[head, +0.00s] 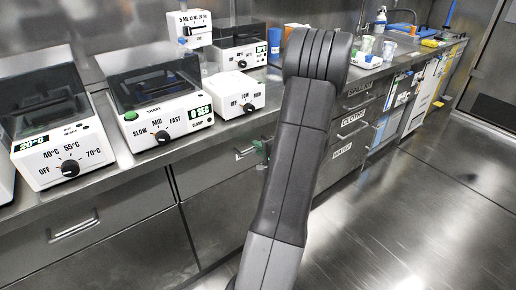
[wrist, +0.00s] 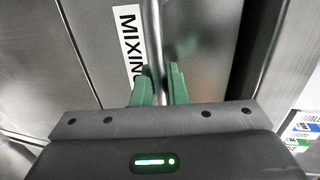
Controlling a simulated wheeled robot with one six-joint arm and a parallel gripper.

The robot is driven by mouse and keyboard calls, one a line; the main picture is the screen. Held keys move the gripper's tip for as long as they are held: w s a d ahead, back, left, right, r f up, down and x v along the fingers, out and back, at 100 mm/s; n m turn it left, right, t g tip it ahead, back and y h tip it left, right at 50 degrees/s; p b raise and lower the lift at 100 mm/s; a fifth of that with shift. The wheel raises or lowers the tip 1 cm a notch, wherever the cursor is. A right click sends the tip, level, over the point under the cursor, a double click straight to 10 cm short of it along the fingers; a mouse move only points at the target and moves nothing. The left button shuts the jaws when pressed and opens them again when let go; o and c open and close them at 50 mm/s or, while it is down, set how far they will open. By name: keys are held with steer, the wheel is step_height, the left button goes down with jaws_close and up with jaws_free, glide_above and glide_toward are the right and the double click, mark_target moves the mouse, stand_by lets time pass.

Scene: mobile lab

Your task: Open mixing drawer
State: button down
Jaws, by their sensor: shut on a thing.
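The mixing drawer's steel front (wrist: 92,40) fills much of the wrist view and carries a white label reading MIXING (wrist: 130,45). Its bar handle (wrist: 152,30) runs down between the green fingers of my gripper (wrist: 160,80). My gripper is shut on this handle. In the head view the green fingertips (head: 261,152) show at the handle (head: 243,154), partly hidden behind my arm. My arm also covers part of the drawer front, and I see no clear gap around it.
The bench above carries a heater box (head: 62,150), a shaker (head: 158,112) and a small white dial box (head: 237,92). Another drawer handle (head: 73,226) sticks out at the left. Labelled drawers (head: 352,122) stand right of my arm. The floor (head: 420,205) at right is clear.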

steer(key=f+b+v, duration=0.2)
steer(key=b+v, duration=0.2)
steer(key=v, duration=0.9)
steer(key=s+f+b+v, duration=0.1)
steer(key=f+b+v, duration=0.2)
steer(key=v, duration=1)
steer(key=shift+s+d+f+b, duration=0.25)
steer(key=shift+s+d+b, duration=0.1)
steer(key=shift+d+b, duration=0.15)
steer(key=c, duration=1.5)
jaws_free()
steer(key=shift+c, duration=0.2)
steer(key=shift+d, duration=0.1)
steer(key=p+v, duration=0.3)
steer(key=v, duration=1)
steer(key=shift+s+d, duration=0.15)
steer(key=shift+s, duration=0.15)
steer(key=shift+r, duration=0.1)
